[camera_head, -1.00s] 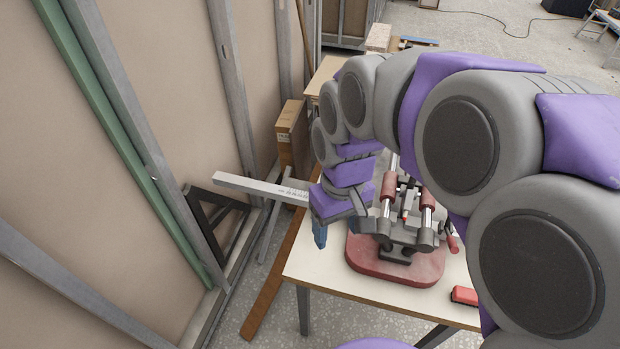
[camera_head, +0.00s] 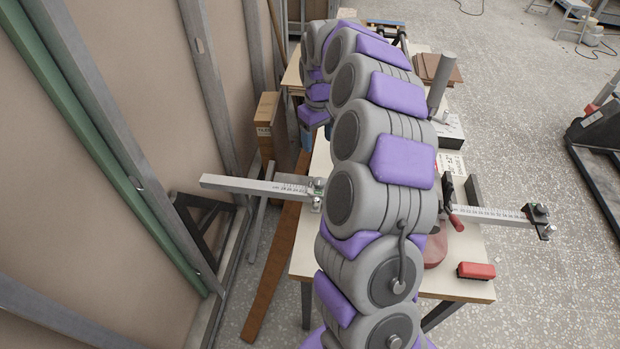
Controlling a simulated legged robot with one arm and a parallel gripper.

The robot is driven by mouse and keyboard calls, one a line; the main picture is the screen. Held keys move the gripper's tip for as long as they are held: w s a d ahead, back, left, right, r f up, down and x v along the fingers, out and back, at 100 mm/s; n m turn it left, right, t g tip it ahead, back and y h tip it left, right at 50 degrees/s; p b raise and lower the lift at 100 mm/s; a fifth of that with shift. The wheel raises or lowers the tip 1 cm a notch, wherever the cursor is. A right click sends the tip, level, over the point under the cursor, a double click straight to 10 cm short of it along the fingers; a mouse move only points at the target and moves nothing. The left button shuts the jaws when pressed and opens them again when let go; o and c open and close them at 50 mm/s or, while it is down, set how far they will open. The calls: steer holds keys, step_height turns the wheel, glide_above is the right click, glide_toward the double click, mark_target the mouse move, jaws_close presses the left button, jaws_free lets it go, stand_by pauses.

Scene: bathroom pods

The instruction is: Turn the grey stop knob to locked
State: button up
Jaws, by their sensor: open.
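A metal rail with a printed scale runs out on both sides of the bench machine. Its right arm (camera_head: 488,213) ends in a small stop with dark knobs (camera_head: 540,213). Its left arm (camera_head: 255,187) carries another small stop (camera_head: 317,190) beside my arm. I cannot tell which of these holds the grey stop knob or how it is turned. My gripper (camera_head: 312,122) is open at the far left of the bench, beyond the left rail arm and apart from both stops. My arm hides most of the machine and its red base (camera_head: 436,250).
A red block (camera_head: 476,270) lies near the bench's (camera_head: 455,288) front edge. A cardboard box (camera_head: 268,128) and a stud wall (camera_head: 120,130) stand on the left. A grey upright post (camera_head: 440,85) rises behind the machine. The floor at right is mostly open.

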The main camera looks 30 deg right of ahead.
steer(key=b, duration=0.1)
glide_above(321, 180)
step_height(321, 180, down, 5)
steer(key=f, duration=0.2)
steer(key=f+b, duration=0.1)
steer(key=f, duration=0.2)
steer(key=a+f, duration=0.1)
steer(key=f, duration=0.2)
steer(key=shift+a, duration=0.1)
steer(key=f, duration=0.2)
steer(key=d+f+b, duration=0.1)
steer(key=shift+s+f, duration=0.1)
steer(key=shift+f, duration=0.25)
steer(key=shift+d+f, duration=0.2)
steer(key=shift+f, duration=0.2)
steer(key=shift+a, duration=0.5)
steer(key=shift+c, duration=0.5)
steer(key=shift+d, duration=0.3)
steer(key=c, duration=0.7)
steer(key=shift+a, duration=0.1)
steer(key=shift+c, duration=1.3)
